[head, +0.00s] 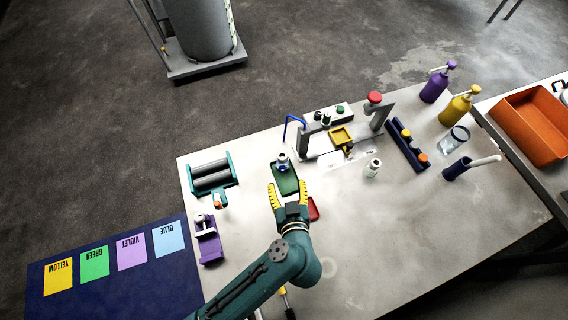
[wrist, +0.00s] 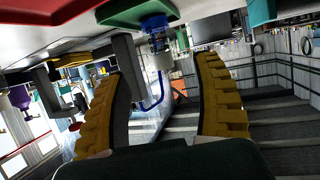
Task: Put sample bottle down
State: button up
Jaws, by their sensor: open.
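A small sample bottle (head: 282,161) with a white top and a blue part stands at the far end of a green tray (head: 287,182) on the table. The wrist view is upside down; there the bottle (wrist: 160,52) hangs from the green tray (wrist: 122,16), upright in the room, framed between the fingers. My gripper (head: 288,189) is open over the near part of the tray, its yellow-padded fingers spread. The bottle is just beyond the fingertips, apparently untouched. The gripper (wrist: 164,62) is empty.
A blue bent tube (head: 293,124) rises behind the bottle. A grey stand with a yellow tray (head: 341,137) is to the right, near another small bottle (head: 373,168). A red tray (head: 313,209) lies beside my gripper. A roller device (head: 211,178) and a purple holder (head: 209,240) stand left.

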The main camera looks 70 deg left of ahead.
jog(key=shift+v, duration=0.85)
